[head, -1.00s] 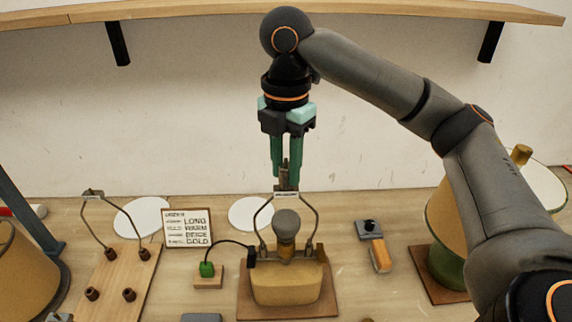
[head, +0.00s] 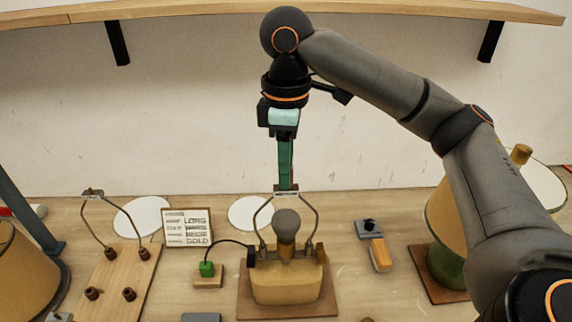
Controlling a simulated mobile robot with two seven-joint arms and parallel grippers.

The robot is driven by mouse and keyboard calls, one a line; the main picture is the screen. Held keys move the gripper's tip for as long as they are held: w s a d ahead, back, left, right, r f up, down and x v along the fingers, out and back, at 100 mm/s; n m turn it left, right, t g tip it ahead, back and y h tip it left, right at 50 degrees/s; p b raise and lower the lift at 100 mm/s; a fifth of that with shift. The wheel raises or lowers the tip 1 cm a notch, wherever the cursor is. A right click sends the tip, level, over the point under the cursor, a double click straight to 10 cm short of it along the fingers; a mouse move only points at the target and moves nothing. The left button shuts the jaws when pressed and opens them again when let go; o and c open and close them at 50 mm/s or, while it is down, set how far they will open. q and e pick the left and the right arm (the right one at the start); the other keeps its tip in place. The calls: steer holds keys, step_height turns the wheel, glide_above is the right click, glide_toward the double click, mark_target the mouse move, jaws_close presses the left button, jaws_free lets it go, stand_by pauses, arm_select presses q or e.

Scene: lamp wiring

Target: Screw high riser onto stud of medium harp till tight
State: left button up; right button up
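The medium harp (head: 316,217) is a wire loop standing upright over the bulb (head: 286,224) of the lamp on a wooden base. My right gripper (head: 287,186) points straight down over the top of the harp, with its green fingers lined up one behind the other. The high riser is hidden behind the near finger; earlier it showed as a slim grey post between the fingers, above the harp's top. Whether the fingers press on it cannot be seen now. My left gripper is out of view.
Another harp (head: 96,212) stands on a pegged board (head: 110,290) at left. A sign (head: 188,228), a green switch (head: 207,269) with a cord, white discs (head: 250,213) and a small tool (head: 378,250) lie around. Lampshades stand at both sides. A shelf (head: 200,10) runs above.

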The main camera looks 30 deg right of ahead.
steer(key=shift+o, duration=0.6)
steer(key=o, duration=0.6)
steer(key=shift+c, duration=0.2)
steer(key=shift+r, duration=0.1)
step_height(320, 180, up, 12)
steer(key=shift+r, duration=0.15)
stand_by(0.3)
